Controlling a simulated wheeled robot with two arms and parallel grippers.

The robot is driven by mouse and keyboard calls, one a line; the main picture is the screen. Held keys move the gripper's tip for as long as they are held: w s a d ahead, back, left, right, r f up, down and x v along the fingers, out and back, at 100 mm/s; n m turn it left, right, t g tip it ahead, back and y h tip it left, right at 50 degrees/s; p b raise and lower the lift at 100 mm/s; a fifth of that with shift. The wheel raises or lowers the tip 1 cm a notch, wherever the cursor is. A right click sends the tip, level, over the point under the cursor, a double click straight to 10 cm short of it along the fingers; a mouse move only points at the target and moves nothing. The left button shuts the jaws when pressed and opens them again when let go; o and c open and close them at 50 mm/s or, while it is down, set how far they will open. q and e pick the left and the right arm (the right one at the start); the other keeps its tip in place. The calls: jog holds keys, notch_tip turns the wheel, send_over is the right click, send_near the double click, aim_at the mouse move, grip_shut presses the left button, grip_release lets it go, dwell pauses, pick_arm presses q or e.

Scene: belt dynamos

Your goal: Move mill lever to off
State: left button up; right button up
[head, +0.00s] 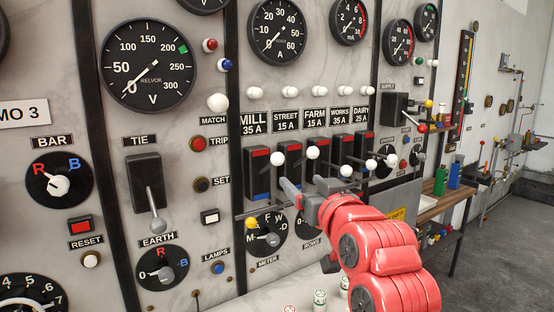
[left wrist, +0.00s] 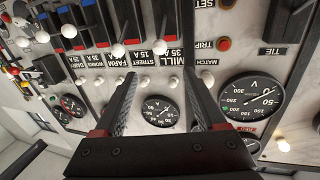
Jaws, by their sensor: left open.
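The mill lever (head: 277,159) has a white knob and stands out from the upper part of its black switch, under the MILL 35 A label (head: 254,123). The switch has a red upper patch and a blue lower patch. My left gripper (head: 262,198) is open and empty, just below the knob in the head view. In the left wrist view, which is upside down, the mill knob (left wrist: 158,47) shows between the two spread fingers (left wrist: 160,70). I cannot tell whether a finger touches the lever. My right gripper is not in view.
The street lever (head: 312,152) stands close to the right, also raised. The farm lever (head: 346,170) and others beyond sit lower. The meter dial (head: 269,239) is below the gripper. The large tie lever (head: 152,195) is at the left.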

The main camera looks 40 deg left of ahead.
aim_at(279, 161)
pick_arm(q)
jog(key=p+x, duration=0.4)
jog(key=x, duration=1.2)
jog(key=shift+w+a+r+p, duration=0.1)
jog(key=shift+w+a+p, duration=0.05)
jog(key=shift+p, duration=0.2)
jog(key=shift+w+a, duration=0.3)
jog(key=shift+a, duration=0.05)
grip_shut()
